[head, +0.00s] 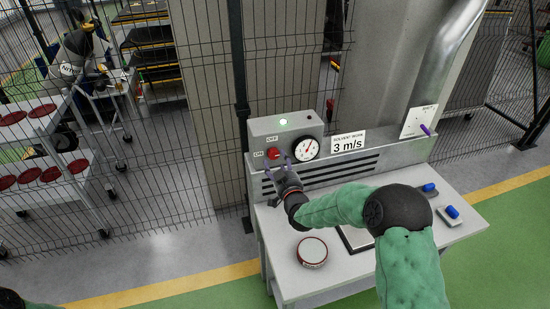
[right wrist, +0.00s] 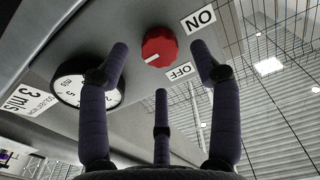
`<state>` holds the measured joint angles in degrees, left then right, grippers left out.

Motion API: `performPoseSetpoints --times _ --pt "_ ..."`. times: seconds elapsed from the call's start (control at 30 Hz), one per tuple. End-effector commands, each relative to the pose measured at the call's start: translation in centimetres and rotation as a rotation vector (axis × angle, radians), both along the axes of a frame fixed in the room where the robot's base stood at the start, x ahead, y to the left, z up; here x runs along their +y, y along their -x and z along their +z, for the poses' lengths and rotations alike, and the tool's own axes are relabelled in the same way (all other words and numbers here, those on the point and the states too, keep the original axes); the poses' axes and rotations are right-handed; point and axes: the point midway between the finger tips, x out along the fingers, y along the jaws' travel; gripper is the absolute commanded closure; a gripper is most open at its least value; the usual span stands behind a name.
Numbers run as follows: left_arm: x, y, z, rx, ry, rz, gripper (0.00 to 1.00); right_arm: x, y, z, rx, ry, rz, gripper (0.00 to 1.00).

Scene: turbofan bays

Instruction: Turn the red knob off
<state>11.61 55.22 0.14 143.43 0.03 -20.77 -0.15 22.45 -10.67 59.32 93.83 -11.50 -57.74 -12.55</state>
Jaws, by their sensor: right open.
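The red knob (head: 273,154) is on the front of a grey control box (head: 300,127), between the ON label and the dial gauge (head: 306,149). In the right wrist view the red knob (right wrist: 160,47) shows a white mark pointing to the lower left; the ON label (right wrist: 198,18) and OFF label (right wrist: 181,71) are to its right. My right gripper (head: 283,168) is open and empty, just in front of and below the knob. In the right wrist view its fingers (right wrist: 160,75) are spread around the knob's direction, with no clear contact. My left gripper is out of view.
A green light (head: 283,122) glows on top of the box. A "3 m/s" sign (head: 348,142) is beside the gauge. On the bench (head: 290,280) are a round red-rimmed tin (head: 312,252) and blue-topped items (head: 452,212). A wire fence stands behind.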

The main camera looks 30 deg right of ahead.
Motion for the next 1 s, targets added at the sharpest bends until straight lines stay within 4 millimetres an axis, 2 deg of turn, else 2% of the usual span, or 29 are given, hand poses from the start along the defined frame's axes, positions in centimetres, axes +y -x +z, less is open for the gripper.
performPoseSetpoints --times 0.1,0.3,0.67,0.8,0.87,1.0 --pt "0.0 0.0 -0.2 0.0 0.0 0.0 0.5 -0.4 -1.7 -0.1 0.001 0.0 0.001 0.36" --pt "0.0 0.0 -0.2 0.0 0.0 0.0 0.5 -0.7 -3.2 -0.1 0.001 0.0 0.001 0.36" --pt "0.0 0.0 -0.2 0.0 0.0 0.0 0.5 -0.8 -3.6 0.0 0.001 0.0 0.001 0.36" --pt "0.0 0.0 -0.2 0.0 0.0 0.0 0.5 -0.8 -3.5 0.0 0.001 0.0 0.0 0.76" --pt "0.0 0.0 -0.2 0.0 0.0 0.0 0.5 -0.8 -3.5 0.0 0.001 0.0 0.001 0.92" --pt "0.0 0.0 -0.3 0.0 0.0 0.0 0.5 -0.8 -3.5 0.0 0.0 0.0 0.001 0.92"
